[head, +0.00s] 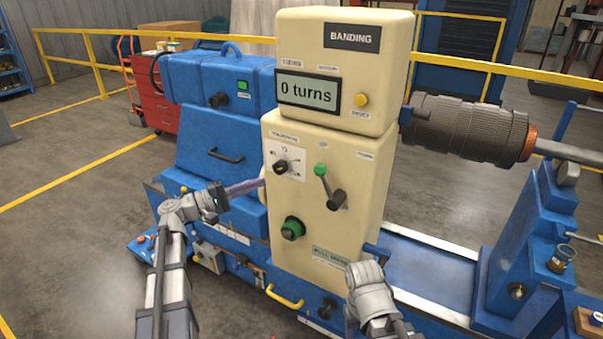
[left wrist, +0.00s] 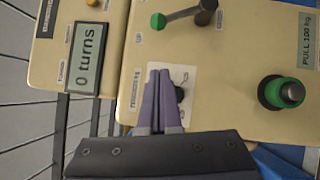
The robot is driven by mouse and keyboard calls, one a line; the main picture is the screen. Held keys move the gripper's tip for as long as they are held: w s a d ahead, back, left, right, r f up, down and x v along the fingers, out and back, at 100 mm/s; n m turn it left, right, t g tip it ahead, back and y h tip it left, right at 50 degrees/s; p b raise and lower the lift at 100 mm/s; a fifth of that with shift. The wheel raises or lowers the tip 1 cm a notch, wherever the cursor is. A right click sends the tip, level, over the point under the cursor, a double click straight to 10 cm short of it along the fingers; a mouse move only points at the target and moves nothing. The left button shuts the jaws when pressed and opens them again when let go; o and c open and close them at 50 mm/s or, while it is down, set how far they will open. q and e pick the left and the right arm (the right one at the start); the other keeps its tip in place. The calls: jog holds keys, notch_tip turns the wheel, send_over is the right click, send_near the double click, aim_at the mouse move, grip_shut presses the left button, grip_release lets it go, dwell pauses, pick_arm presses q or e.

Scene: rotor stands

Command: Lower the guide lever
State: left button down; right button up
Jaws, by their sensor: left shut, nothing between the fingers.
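A lever with a green ball knob (head: 321,170) stands on the front of the cream cabinet (head: 350,225), its knob up and to the left of its dark pivot. Its label is too small to read, so I cannot tell for sure that it is the guide lever. The green knob also shows at the top of the left wrist view (left wrist: 158,21). My left gripper (head: 258,184) is shut and empty, left of the lever and apart from it. In the left wrist view its purple fingers (left wrist: 159,78) overlap the dial plate. My right gripper (head: 371,255) is low at the cabinet's right; its fingers are unclear.
A selector dial (head: 281,166) sits left of the lever, and a green button (head: 293,228) below. The display (head: 307,91) above reads "0 turns". A dark rotor (head: 470,126) lies at the right.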

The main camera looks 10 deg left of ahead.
pick_arm(q)
jog(key=s+d+p+x, duration=0.1)
jog(key=s+x, duration=0.1)
jog(key=x, duration=1)
jog(key=shift+d+r+p, duration=0.25)
jog(key=shift+d+p, duration=0.15)
jog(key=shift+d, duration=0.3)
jog(key=shift+r, duration=0.1)
